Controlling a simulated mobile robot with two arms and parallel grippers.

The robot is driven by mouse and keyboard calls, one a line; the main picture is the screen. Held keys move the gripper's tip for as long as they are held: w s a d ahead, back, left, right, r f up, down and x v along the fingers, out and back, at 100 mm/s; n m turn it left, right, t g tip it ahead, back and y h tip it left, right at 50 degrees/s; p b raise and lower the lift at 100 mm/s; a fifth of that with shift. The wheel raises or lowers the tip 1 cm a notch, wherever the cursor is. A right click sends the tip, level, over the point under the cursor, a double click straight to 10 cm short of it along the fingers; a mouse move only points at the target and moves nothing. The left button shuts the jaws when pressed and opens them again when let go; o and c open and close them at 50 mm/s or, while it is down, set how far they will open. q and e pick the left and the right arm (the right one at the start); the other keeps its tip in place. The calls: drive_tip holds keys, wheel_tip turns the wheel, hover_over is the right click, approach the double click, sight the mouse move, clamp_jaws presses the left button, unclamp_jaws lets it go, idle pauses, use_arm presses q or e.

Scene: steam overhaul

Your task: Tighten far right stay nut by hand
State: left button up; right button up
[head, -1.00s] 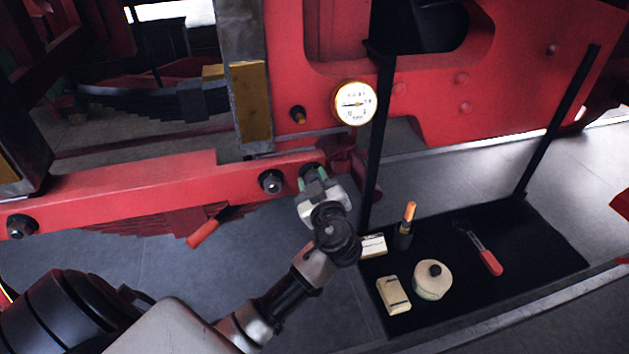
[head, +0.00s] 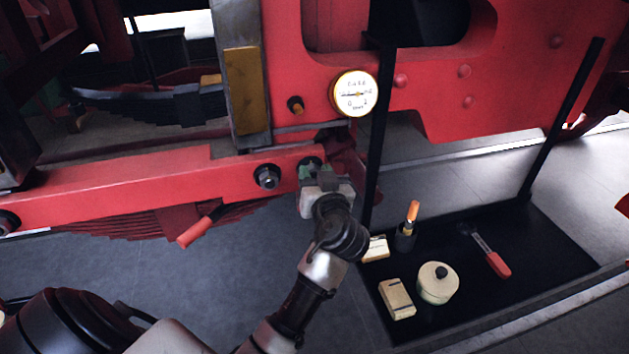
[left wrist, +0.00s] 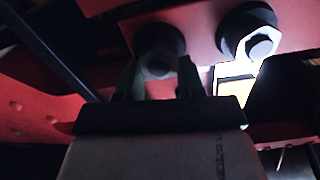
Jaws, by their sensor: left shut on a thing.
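The far right stay nut sits at the right end of the red stay bar (head: 110,190). In the head view it is mostly hidden behind my left gripper (head: 312,170). In the left wrist view the dark nut (left wrist: 159,60) shows between the two green-tipped fingers of my left gripper (left wrist: 160,80), which are shut on it. A second stay nut (head: 267,176) sits to its left on the same bar, apart from the gripper; it also shows at the right in the left wrist view (left wrist: 258,42). My right gripper is in neither view.
A pressure gauge (head: 354,93) is above the bar. A black tray (head: 540,240) on dark posts at right holds a round tin (head: 437,284), boxes (head: 397,299), an orange-handled brush (head: 412,212) and a red-handled tool (head: 497,263). A red handle (head: 194,232) hangs below the bar.

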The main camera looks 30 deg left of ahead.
use_arm(q)
drive_tip(key=m, duration=0.4)
drive_tip(key=shift+w+d+m, duration=0.1)
drive_tip(key=shift+m, duration=0.2)
drive_tip(key=m+p, duration=0.1)
drive_tip(key=m, duration=0.1)
drive_tip(key=m+p, duration=0.1)
drive_tip(key=m, duration=0.2)
drive_tip(key=shift+w+d+f+m, duration=0.1)
drive_tip(key=shift+w+f+m, duration=0.1)
drive_tip(key=shift+m, duration=0.1)
drive_tip(key=o, duration=0.9)
drive_tip(key=shift+o, duration=0.2)
drive_tip(key=shift+f, duration=0.1)
